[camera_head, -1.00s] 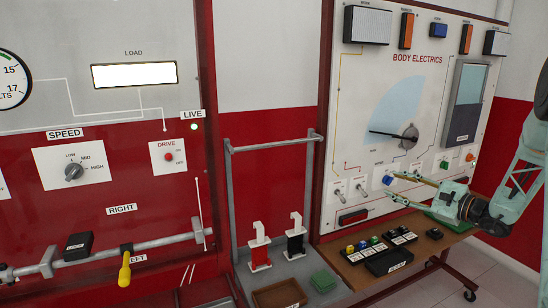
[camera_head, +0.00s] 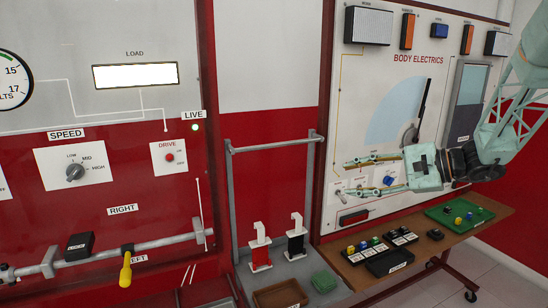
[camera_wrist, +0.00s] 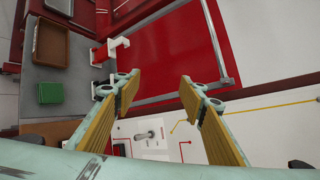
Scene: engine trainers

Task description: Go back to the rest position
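My gripper (camera_head: 350,178) is in front of the lower left part of the Body Electrics board (camera_head: 428,40), with its fingers pointing left. Its two fingers are spread well apart. In the wrist view, the gap between the fingertips (camera_wrist: 157,82) is empty. The fingers hide part of the row of switches. A blue knob (camera_head: 388,181) shows between the fingers. My arm comes in from the right edge. The black wiper arm (camera_head: 422,105) on the board's dial points up and to the right; its pivot is partly hidden.
A wooden trolley (camera_head: 436,245) below holds a green tray (camera_head: 447,212) with small coloured pieces and several black blocks. A grey metal frame (camera_head: 229,190) stands left of the board, with a red clamp (camera_head: 259,252), a black clamp (camera_head: 296,240) and a brown tray (camera_head: 281,294).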

